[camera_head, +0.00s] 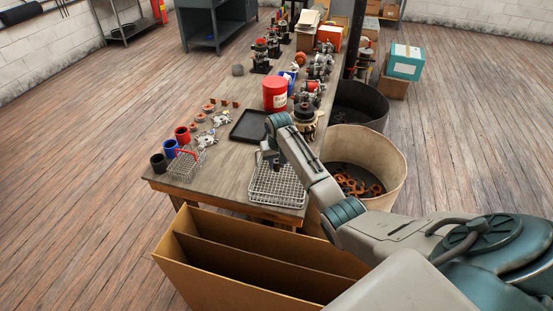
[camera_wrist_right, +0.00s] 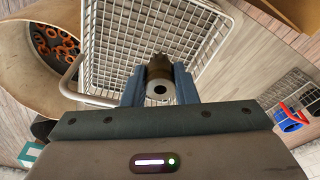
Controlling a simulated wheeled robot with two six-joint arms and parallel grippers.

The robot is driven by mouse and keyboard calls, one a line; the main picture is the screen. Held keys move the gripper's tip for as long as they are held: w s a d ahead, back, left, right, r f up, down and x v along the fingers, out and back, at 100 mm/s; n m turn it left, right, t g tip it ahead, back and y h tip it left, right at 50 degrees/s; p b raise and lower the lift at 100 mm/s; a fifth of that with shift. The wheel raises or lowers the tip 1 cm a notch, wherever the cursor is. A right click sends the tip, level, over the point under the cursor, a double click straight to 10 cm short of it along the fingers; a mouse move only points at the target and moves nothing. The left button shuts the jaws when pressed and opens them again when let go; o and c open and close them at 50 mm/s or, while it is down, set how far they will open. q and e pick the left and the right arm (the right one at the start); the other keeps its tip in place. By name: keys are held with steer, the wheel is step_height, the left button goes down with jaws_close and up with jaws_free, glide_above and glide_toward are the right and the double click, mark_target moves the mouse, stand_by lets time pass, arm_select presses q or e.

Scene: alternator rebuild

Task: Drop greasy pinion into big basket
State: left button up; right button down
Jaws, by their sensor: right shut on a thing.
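The big basket (camera_head: 262,194) is a wire mesh tray at the near right corner of the workbench; its mesh also fills the upper middle of the wrist view (camera_wrist_right: 112,45). My right gripper (camera_wrist_right: 158,85) is shut on the pinion (camera_wrist_right: 158,70), a small dark, brownish toothed part with a grey end and a round hole. In the wrist view the pinion shows in front of the basket mesh. In the head view my right gripper (camera_head: 270,158) points down over the basket's far part; the pinion is too small to make out there. My left gripper is not in view.
A small wire basket (camera_head: 186,162) with a red handle stands near several cups at the bench's left end. A black tray (camera_head: 249,126) and a red canister (camera_head: 275,95) lie beyond. A round bin (camera_head: 390,165) with rusty parts stands right; a divided cardboard box (camera_head: 215,270) stands in front.

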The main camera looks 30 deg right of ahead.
mark_target(277, 170)
steer(key=shift+s+f+b, duration=0.15)
steer(key=shift+f+b, duration=0.2)
steer(key=shift+f, duration=0.55)
step_height(277, 170, down, 4)
steer(key=shift+r+b, duration=0.25)
steer(key=shift+b, duration=0.45)
steer(key=shift+w+f, duration=0.1)
steer(key=shift+w, duration=0.1)
steer(key=c, duration=1.1)
jaws_free()
steer(key=shift+s, duration=0.1)
